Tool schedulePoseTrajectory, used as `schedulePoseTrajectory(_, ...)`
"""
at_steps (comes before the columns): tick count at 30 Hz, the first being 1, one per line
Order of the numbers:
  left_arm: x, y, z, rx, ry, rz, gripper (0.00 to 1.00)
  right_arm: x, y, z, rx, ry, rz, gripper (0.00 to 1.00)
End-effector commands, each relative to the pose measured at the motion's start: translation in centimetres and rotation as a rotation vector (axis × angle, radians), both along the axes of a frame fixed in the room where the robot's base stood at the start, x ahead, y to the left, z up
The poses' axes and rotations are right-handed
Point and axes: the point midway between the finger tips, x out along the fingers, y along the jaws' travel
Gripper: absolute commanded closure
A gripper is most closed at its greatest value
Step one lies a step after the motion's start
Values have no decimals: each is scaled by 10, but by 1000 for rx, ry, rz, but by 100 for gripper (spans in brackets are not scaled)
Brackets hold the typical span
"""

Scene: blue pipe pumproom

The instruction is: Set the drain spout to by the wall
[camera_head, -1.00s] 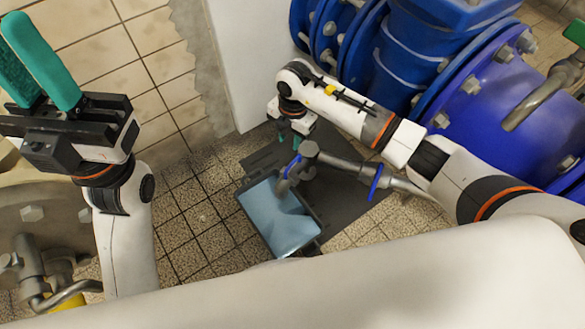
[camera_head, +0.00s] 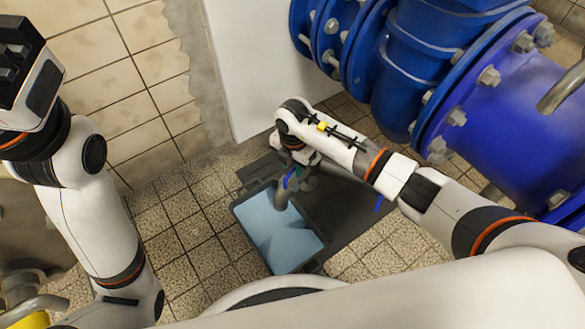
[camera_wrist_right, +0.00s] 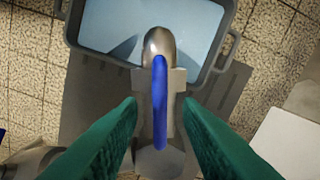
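The drain spout (camera_head: 281,196) is a bent grey metal pipe end with a blue lever (camera_head: 291,179). Its mouth hangs over the near-wall end of a dark tray (camera_head: 322,258) with a pale blue surface inside. In the right wrist view the spout (camera_wrist_right: 158,45) points toward the tray (camera_wrist_right: 232,40), and the blue lever (camera_wrist_right: 160,100) lies lengthwise between my green fingers. My right gripper (camera_wrist_right: 160,108) is open around the lever and grey body; whether a finger touches the body is unclear. My left gripper's dark body (camera_head: 14,62) is at the upper left, its fingers out of frame.
A white wall panel (camera_head: 255,60) stands behind the tray. Large blue flanged pipes (camera_head: 500,110) fill the right side. Another blue lever (camera_head: 379,203) shows below my right forearm. Tiled floor (camera_head: 190,235) left of the tray is clear.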

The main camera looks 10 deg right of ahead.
Motion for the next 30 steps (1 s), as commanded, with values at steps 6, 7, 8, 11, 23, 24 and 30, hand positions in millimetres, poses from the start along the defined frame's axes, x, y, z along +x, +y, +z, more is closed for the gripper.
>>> schedulePoseTrajectory(6,-2,0,1,0,-6,0,76,0,0,-2,0,0,0,68)
schedulePoseTrajectory(7,-2,0,1,0,-6,0,76,0,0,-2,0,0,0,68)
schedulePoseTrajectory(8,-2,0,1,0,-6,0,76,0,0,-2,0,0,0,68)
schedulePoseTrajectory(11,-2,0,1,0,-6,0,76,0,0,-2,0,0,0,78)
schedulePoseTrajectory(23,-2,0,1,0,-7,-1,76,0,0,-2,0,0,-1,100)
schedulePoseTrajectory(24,-2,0,2,0,-7,-1,76,0,0,-2,0,0,-2,100)
schedulePoseTrajectory(30,-2,0,5,-2,-7,-2,76,3,3,0,0,0,-44,100)
